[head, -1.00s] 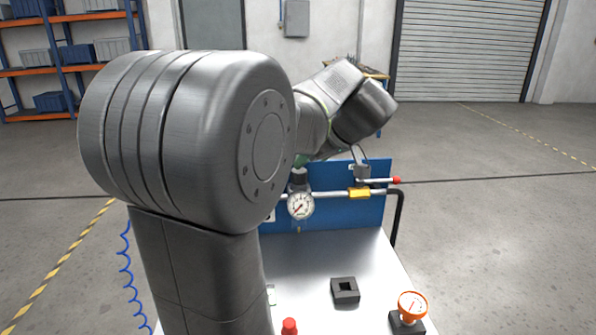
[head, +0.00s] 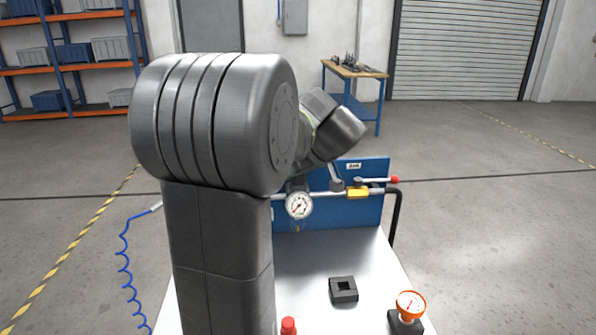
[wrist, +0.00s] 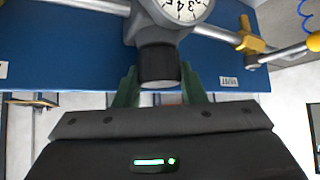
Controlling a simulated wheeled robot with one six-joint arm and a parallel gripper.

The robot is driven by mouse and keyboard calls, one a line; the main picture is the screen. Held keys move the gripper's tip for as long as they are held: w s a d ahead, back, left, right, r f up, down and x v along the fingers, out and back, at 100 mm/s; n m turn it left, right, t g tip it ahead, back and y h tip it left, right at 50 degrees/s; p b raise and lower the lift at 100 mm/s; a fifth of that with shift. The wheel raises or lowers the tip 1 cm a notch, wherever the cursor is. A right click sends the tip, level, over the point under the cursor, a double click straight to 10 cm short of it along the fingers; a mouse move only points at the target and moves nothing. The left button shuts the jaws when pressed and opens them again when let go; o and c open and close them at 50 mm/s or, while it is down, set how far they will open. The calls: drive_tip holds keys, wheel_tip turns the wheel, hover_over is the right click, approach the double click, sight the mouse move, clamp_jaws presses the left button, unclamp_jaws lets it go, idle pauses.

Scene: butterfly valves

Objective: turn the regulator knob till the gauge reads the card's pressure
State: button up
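The regulator with its round white gauge (head: 299,205) is on the blue panel (head: 330,215). The gauge needle points to the lower left; I cannot read its value. In the wrist view the gauge (wrist: 186,8) is cut off by the top edge. The regulator's black knob (wrist: 159,65) is in the middle of the wrist view. My gripper (wrist: 160,85) has its green fingers apart, one on each side of the knob's end; I cannot tell whether they touch it. In the head view my arm hides the gripper. I cannot make out a pressure card.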

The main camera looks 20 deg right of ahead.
drive_tip(key=shift+c, duration=1.3)
